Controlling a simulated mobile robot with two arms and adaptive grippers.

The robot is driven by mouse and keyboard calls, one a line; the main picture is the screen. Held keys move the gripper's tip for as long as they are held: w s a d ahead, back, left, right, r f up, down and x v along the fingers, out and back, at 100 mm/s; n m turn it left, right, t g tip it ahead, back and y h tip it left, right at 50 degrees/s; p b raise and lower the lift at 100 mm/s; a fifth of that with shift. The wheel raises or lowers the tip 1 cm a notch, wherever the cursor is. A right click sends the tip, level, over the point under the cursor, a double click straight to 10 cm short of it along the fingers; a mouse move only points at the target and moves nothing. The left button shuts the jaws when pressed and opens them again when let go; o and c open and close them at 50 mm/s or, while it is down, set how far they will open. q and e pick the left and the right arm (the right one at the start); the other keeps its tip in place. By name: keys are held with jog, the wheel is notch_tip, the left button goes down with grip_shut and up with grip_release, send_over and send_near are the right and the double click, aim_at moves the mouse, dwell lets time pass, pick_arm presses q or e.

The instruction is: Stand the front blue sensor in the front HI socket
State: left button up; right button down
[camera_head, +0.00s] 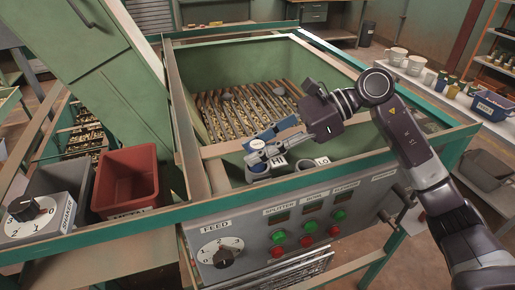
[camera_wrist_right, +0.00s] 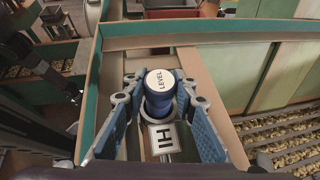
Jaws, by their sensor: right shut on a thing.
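My right gripper (camera_head: 266,150) is at the front wall of the green hopper, shut on the blue sensor. The sensor (camera_wrist_right: 159,103) is a blue cylinder with a white round cap marked LEVEL. It stands roughly upright between the blue-padded fingers in the right wrist view. Its pale cap (camera_head: 257,144) shows in the head view. The HI plate (camera_head: 279,162) is right at the gripper; it also shows below the sensor in the right wrist view (camera_wrist_right: 163,140). The socket's mouth is hidden, so I cannot tell how deep the sensor sits. A dark part, possibly my left gripper (camera_wrist_right: 73,94), shows in the right wrist view.
A second socket (camera_head: 318,162) is just right of the HI plate. Nuts lie on the slatted hopper bed (camera_head: 245,108) behind. A control panel (camera_head: 300,220) with a FEED dial and buttons is below. A red bin (camera_head: 126,176) stands left; a cup table (camera_head: 450,95) is at right.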

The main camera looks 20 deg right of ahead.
jog(key=shift+b, duration=0.3)
dwell(0.7)
jog(key=shift+f+b, duration=0.6)
jog(key=shift+b, duration=0.1)
jog(key=c, duration=1.8)
grip_release()
jog(key=shift+c, duration=0.2)
jog(key=shift+d+r, duration=0.1)
jog(key=shift+d, duration=0.05)
jog(key=v, duration=1)
jog(key=shift+d+r, duration=0.15)
jog(key=shift+d, duration=0.2)
jog(key=shift+s, duration=0.1)
